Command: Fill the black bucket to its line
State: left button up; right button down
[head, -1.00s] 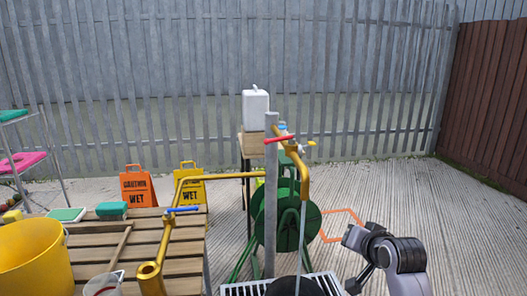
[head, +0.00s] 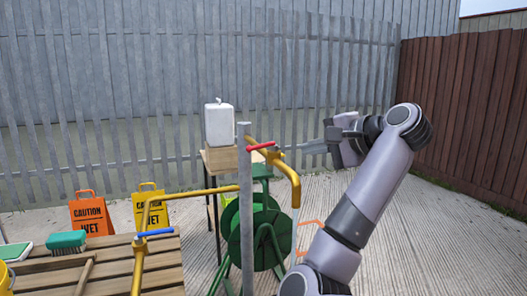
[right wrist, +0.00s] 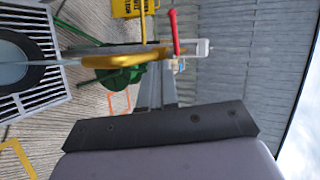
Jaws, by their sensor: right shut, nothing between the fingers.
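The black bucket (right wrist: 31,76) stands on a drain grate (right wrist: 50,42) in the right wrist view, cut by the left edge; its line cannot be made out. A pale stream (head: 295,232) falls from the brass tap spout (head: 295,190), and runs toward the bucket in the right wrist view. The tap's red lever (head: 261,146) shows by the grey post (head: 245,205), and in the right wrist view (right wrist: 174,32). My right gripper (head: 308,148) is shut and empty, to the right of the lever at about its height in the picture. My left gripper is out of view.
A second brass tap with a blue lever (head: 155,233) rises by the slatted bench (head: 120,268). A green hose reel (head: 253,232) and a white canister (head: 219,124) are behind the post. Caution signs (head: 90,213) stand at left. Paving at right is open.

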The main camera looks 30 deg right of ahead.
jog(key=shift+w+f+b, duration=0.7)
jog(key=shift+w+b, duration=0.25)
jog(key=shift+b, duration=1.35)
send_near(262, 146)
jog(key=w+a+f, duration=0.1)
jog(key=w+f, duration=0.3)
jog(key=shift+w+a+r, duration=0.1)
jog(key=shift+w+r, duration=0.1)
jog(key=shift+w, duration=0.25)
jog(key=shift+w+a+r, duration=0.1)
jog(key=shift+w+r, duration=0.1)
jog(key=shift+w, duration=0.2)
